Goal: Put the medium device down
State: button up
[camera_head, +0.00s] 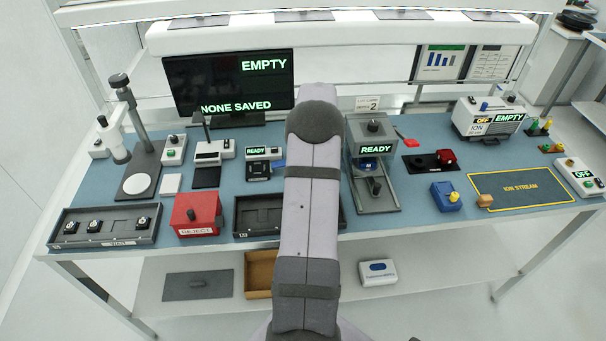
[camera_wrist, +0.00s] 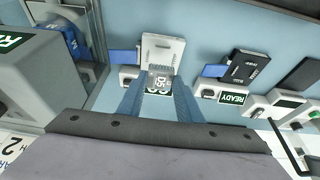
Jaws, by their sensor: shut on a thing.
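In the wrist view my gripper (camera_wrist: 161,84) is shut on a small grey device (camera_wrist: 160,79) with white lettering on its face. I take it as the medium device, though its size is hard to judge. It is held over or against the near edge of a light grey socket block (camera_wrist: 163,48) with a blue tab on its left; I cannot tell whether it touches. A black socket block (camera_wrist: 246,68) with a blue tab lies to the right. In the head view my arm hides the gripper and the held device.
In the head view a tray (camera_head: 104,239) at left holds three black devices. A red reject box (camera_head: 196,212) stands beside it, then a dark tray (camera_head: 259,234) partly behind my arm. A grey handler station (camera_head: 375,195) showing READY stands right of my arm. A yellow-outlined mat (camera_head: 545,201) is at right.

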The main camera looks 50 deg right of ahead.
jog(key=shift+w+a+f, duration=0.2)
jog(key=shift+w+a, duration=0.1)
jog(key=shift+w, duration=0.1)
jog(key=w+a+r+n+b, duration=0.1)
jog(key=w+a+r+b, duration=0.2)
jog(key=w+r, duration=0.45)
jog(key=a+r+n+b, duration=0.2)
jog(key=a+r, duration=0.5)
jog(key=a, duration=0.1)
jog(key=s+a+f+m, duration=0.3)
jog(key=s+a+f, duration=0.7)
jog(key=s, duration=0.2)
jog(key=shift+s+a+b, duration=0.2)
jog(key=shift+a+b, duration=0.05)
jog(key=shift+b, duration=0.1)
jog(key=shift+f+p, duration=0.9)
jog(key=shift+f, duration=4.1)
